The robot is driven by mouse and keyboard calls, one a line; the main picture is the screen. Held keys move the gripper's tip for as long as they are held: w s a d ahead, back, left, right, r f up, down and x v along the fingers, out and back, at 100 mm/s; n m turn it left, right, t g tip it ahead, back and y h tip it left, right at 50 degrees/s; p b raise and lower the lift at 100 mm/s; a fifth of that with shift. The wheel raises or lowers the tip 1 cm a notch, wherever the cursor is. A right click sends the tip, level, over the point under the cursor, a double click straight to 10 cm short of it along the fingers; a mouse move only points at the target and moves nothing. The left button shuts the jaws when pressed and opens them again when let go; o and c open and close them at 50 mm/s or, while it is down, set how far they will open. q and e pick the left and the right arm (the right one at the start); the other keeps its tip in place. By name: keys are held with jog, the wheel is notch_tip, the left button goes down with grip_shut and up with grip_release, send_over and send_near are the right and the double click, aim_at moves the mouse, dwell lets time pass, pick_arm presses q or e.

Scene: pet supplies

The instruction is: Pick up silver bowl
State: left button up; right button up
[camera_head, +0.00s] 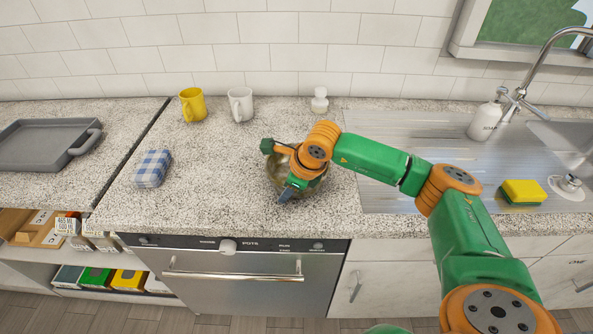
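The silver bowl (276,176) stands on the speckled stone counter, left of the sink area. My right gripper (277,171) is over the bowl, and its arm comes in from the lower right. One finger shows at the bowl's far left rim and the other at its near side, with a wide gap between them. The wrist hides much of the bowl, and I cannot tell whether the fingers touch it. My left gripper does not show.
A blue checkered cloth item (153,168) lies to the left. A yellow mug (192,104), a white mug (240,104) and a small white bottle (320,100) stand behind. A grey tray (40,143) is far left; a sponge (523,192) and soap bottle (487,120) are right.

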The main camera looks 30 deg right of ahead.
jog(key=shift+w, duration=0.1)
jog(key=c, duration=0.4)
jog(key=shift+s+r, duration=0.1)
jog(key=shift+s, duration=0.15)
grip_shut()
jog(key=shift+w, duration=0.15)
dwell(0.5)
